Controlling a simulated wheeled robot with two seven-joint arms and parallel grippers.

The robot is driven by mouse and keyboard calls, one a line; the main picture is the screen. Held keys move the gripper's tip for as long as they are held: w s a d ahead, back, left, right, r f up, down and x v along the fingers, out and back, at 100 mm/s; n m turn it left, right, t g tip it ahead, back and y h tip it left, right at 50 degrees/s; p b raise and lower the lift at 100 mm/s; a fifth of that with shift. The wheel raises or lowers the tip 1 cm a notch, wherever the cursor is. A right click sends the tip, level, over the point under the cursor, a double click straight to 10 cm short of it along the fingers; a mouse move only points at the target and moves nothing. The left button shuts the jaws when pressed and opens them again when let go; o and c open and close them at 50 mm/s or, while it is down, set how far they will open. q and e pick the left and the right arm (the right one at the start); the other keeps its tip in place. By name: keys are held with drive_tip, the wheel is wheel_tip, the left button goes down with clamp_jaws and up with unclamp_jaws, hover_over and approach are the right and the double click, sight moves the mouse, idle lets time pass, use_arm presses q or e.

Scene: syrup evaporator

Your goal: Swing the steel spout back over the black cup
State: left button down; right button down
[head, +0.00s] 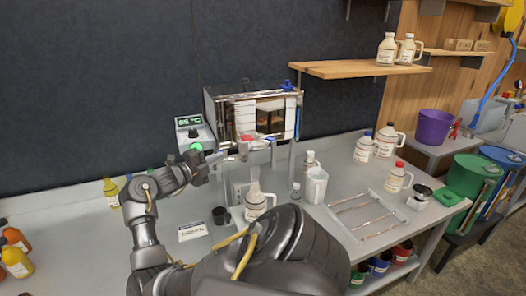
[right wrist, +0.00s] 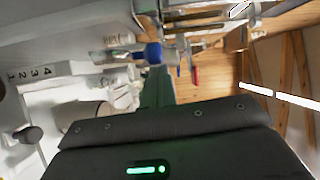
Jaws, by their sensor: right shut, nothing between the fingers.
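A blue fitting (right wrist: 152,53) shows in the right wrist view. The black cup (head: 221,216) stands on the counter, below and left of the spout. My right gripper (head: 228,154) is shut and empty, close to the spout's left side; I cannot tell whether they touch. My left gripper is not in view.
A green-screened meter (head: 194,134) stands behind my right wrist. A wire rack (head: 366,215) lies farther right. A white card (head: 193,232) lies left of the cup.

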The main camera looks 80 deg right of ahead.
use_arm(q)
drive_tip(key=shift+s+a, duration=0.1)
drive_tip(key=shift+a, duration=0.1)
use_arm(e)
drive_tip(key=shift+w+r, duration=0.15)
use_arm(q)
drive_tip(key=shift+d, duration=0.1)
